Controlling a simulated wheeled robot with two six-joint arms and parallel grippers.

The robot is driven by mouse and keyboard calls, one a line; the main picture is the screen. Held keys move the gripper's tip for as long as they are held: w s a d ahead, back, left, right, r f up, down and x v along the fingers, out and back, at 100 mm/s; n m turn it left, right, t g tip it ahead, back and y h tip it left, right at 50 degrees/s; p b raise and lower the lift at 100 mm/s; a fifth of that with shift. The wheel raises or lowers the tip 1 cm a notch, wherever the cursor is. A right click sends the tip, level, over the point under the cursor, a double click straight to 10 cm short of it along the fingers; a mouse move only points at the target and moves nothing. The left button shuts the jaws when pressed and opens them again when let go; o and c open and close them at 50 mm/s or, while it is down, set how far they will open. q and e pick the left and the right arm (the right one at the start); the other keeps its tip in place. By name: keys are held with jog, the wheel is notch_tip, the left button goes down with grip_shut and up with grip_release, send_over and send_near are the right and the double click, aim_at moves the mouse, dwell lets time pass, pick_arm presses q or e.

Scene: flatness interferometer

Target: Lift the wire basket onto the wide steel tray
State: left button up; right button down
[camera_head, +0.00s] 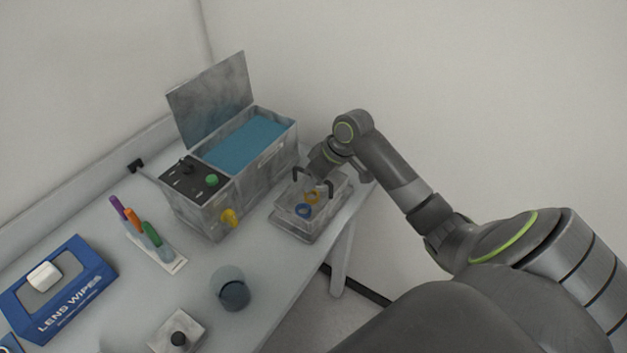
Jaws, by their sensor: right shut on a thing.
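The wire basket (325,204) is a small grey box with a dark handle, at the right end of the table. A blue ring and a yellow ring show inside it. The wide steel tray (290,232) is a shallow grey tray directly under the basket in this view. Whether the basket rests on it or is held just above it I cannot tell. My right gripper (316,174) comes in from the right and is shut on the basket's handle; its fingertips are partly hidden. My left gripper is not in view.
The table's edge is close to the tray.

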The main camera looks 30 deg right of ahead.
jog(key=shift+f, duration=0.55)
jog(key=c, duration=1.4)
grip_release()
notch_tip(320, 180, up, 12)
jog(key=p, duration=1.3)
